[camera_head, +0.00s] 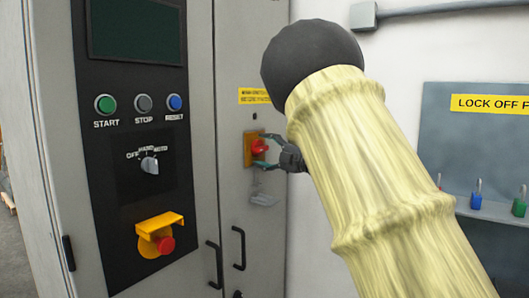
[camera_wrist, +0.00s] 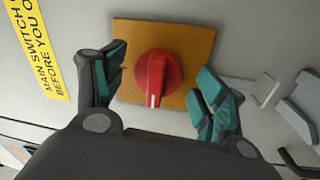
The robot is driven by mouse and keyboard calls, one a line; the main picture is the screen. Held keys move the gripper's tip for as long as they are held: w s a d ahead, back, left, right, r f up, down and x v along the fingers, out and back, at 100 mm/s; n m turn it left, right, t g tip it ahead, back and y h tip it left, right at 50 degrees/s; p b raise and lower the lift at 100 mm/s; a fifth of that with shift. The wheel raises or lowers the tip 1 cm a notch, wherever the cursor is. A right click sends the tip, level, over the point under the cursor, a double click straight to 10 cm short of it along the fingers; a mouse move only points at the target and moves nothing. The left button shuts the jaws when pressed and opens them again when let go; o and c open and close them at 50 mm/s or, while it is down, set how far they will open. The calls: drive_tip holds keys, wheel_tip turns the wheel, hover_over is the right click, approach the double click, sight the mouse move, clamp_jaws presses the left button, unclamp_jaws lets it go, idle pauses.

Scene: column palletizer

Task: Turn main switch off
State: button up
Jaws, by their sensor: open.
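The main switch is a red rotary knob (camera_wrist: 157,78) with a white line, on a yellow-orange plate (camera_wrist: 190,38). In the head view the knob (camera_head: 260,146) sits on the plate (camera_head: 248,152) on the right side of the grey cabinet. My gripper (camera_wrist: 160,88) is open, with its teal-padded fingers on either side of the knob in the wrist view. A gap shows between each finger and the knob. In the head view my gripper (camera_head: 264,150) is right at the knob, partly hidden by my arm.
A yellow warning label (camera_head: 254,96) is above the switch. A grey hasp-like bracket (camera_head: 262,199) is below it. Black door handles (camera_head: 239,248) stand out lower down. The control panel (camera_head: 125,195) is at left. A lock-off board (camera_head: 450,140) with padlocks is at right.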

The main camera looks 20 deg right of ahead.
drive_tip(key=v, duration=1.2)
drive_tip(key=s+a+f+m+g+h+p, duration=0.1)
drive_tip(key=s+f+m+h, duration=0.3)
drive_tip(key=f, duration=0.9)
drive_tip(key=a+f+m+h+p, duration=0.15)
drive_tip(key=f+m, duration=0.35)
drive_tip(key=f, duration=0.8)
drive_tip(key=s+f+m+g+h+p, duration=0.15)
drive_tip(key=f+m+h, duration=0.3)
drive_tip(key=f, duration=0.85)
drive_tip(key=s+a+f+m+g+h+p, duration=0.1)
drive_tip(key=s+a+f+m+g, duration=0.15)
drive_tip(key=s+f, duration=0.9)
drive_tip(key=s+a+f+m+g+h+p, duration=0.15)
drive_tip(key=s+f+m+g, duration=0.25)
drive_tip(key=s+f, duration=0.8)
drive_tip(key=s+a+f+m+g, duration=0.1)
drive_tip(key=s+a+m+g, duration=0.1)
drive_tip(key=s, duration=1)
drive_tip(key=s+a+f+m+g, duration=0.1)
drive_tip(key=s+a+g, duration=0.3)
drive_tip(key=s, duration=0.9)
drive_tip(key=shift+f+m+p, duration=0.4)
drive_tip(key=shift+f+p, duration=0.05)
drive_tip(key=shift+f, duration=0.1)
